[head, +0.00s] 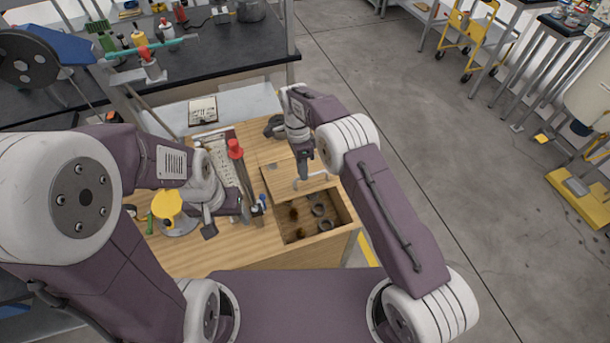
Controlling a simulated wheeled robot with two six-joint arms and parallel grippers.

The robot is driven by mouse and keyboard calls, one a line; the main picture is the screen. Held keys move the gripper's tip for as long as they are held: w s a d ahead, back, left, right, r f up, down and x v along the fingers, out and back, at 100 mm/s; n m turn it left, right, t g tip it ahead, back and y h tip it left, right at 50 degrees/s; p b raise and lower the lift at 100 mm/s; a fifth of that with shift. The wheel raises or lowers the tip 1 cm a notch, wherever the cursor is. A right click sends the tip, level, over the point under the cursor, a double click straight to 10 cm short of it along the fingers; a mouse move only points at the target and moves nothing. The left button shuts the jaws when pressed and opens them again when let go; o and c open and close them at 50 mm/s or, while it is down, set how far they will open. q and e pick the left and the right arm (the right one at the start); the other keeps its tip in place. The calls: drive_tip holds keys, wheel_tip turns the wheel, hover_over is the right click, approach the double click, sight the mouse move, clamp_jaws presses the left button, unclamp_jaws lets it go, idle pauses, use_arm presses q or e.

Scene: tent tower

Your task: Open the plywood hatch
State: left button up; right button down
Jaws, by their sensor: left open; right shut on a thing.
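The plywood hatch (279,182) is a light wood panel in the top of the wooden bench (215,258). Beside its near edge an open compartment (333,207) shows, with several dark round things inside. My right gripper (305,176) is shut on the pale bar handle (318,176) at the hatch. I cannot tell exactly how the panel is tilted. My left gripper (222,222) is open, low over the left part of the bench, apart from the hatch; its fingers are partly hidden by the wrist.
A red-topped item (235,149), a yellow round thing (166,206) and small tools crowd the bench's left side. A paper sheet (202,111) lies behind. A dark workbench (240,42) stands at the back left.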

drive_tip(key=shift+w+a, duration=0.15)
drive_tip(key=shift+w, duration=0.4)
drive_tip(key=c, duration=1.6)
unclamp_jaws()
drive_tip(key=shift+f, duration=0.1)
drive_tip(key=shift+o, duration=0.6)
drive_tip(key=shift+w+a+f, duration=0.2)
drive_tip(key=shift+w+f, duration=0.05)
drive_tip(key=shift+w, duration=0.25)
drive_tip(key=shift+s+d+r, duration=0.1)
drive_tip(key=shift+s+r, duration=0.1)
drive_tip(key=shift+s, duration=0.05)
use_arm(q)
drive_tip(key=shift+w+a+f, duration=0.1)
drive_tip(key=shift+w, duration=0.2)
drive_tip(key=shift+w, duration=0.15)
use_arm(e)
drive_tip(key=shift+w+f, duration=0.1)
